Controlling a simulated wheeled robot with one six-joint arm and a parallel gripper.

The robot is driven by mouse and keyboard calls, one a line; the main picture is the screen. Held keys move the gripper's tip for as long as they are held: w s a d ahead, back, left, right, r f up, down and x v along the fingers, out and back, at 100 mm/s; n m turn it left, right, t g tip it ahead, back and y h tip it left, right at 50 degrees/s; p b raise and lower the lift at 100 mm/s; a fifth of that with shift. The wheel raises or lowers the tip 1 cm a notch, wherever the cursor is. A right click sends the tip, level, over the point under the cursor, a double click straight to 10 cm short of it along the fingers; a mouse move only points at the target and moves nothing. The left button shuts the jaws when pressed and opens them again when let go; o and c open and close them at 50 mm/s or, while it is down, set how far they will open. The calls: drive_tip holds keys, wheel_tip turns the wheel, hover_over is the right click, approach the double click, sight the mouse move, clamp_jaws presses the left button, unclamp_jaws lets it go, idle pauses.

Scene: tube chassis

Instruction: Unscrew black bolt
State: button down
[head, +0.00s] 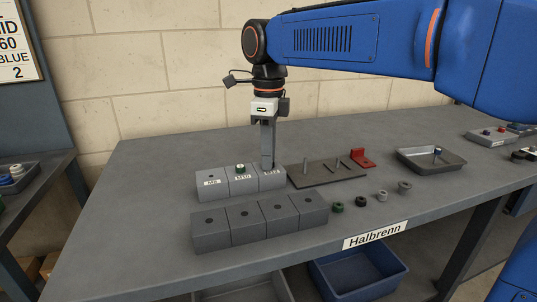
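My gripper (267,164) points straight down over the right block (272,181) of the labelled back row. Its fingers appear edge-on, so I cannot tell whether they are open or shut. No black bolt shows clearly; the fingers hide the top of that block. A green-topped piece (240,168) stands in the middle block (242,185), labelled M10. The left block (212,187), labelled M8, shows a dark hole on top. A small black round piece (361,201) lies on the table to the right.
A front row of grey blocks (259,225) with top holes stands close by. A dark plate (325,173) with upright pins and a red bracket (361,158) are right of my gripper. A grey tray (418,165) lies beyond. Green (337,207) and grey (404,187) pieces lie in front.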

drive_tip(key=n, duration=0.4)
drive_tip(key=shift+n, duration=0.4)
drive_tip(key=n, duration=0.4)
drive_tip(key=shift+n, duration=0.8)
drive_tip(key=n, duration=0.3)
drive_tip(key=shift+n, duration=1.1)
